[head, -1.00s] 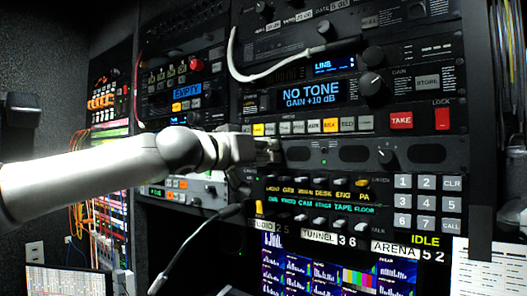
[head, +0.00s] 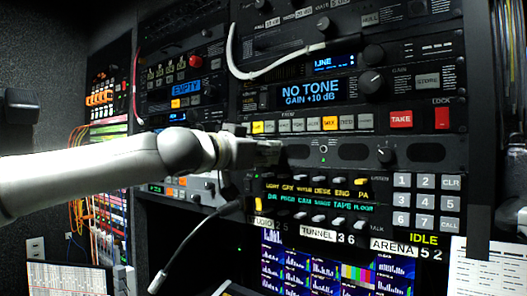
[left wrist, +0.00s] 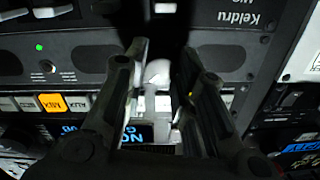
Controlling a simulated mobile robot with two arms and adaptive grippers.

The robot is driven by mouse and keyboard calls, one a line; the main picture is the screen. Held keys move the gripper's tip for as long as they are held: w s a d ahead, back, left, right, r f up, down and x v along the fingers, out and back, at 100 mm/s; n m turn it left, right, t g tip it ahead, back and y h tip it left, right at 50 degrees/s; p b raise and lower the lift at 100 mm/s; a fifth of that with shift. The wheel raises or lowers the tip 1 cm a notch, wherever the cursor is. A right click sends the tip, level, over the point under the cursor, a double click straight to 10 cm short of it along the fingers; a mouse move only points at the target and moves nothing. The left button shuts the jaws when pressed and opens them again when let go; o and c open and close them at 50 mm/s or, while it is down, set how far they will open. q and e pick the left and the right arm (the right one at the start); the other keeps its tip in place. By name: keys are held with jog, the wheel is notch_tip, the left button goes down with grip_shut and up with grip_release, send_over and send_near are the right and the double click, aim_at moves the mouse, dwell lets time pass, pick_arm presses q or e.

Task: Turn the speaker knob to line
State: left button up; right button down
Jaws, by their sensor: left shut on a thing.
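My left gripper (head: 273,152) is at the panel's left end, well to the left of that knob. In the left wrist view, which shows the panel upside down, my left gripper (left wrist: 160,88) has a pale small part (left wrist: 158,72) between its fingers, and it is shut on it. The fingers hide most of that part, so I cannot tell its marking or pointing. My right gripper is out of view.
Above is a blue "NO TONE, GAIN +10 dB" display (head: 310,93) beside a large gain knob (head: 372,82). A white cable (head: 275,68) loops over the upper unit. Below are small switches, a keypad (head: 425,204) and a gooseneck microphone (head: 195,240).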

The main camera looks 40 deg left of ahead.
pick_arm(q)
jog(key=shift+f, duration=0.1)
jog(key=o, duration=1)
jog(key=shift+s, duration=0.1)
jog(key=s, duration=0.4)
jog(key=s+d, duration=0.1)
jog(key=s, duration=0.6)
jog(key=shift+s+d, duration=0.35)
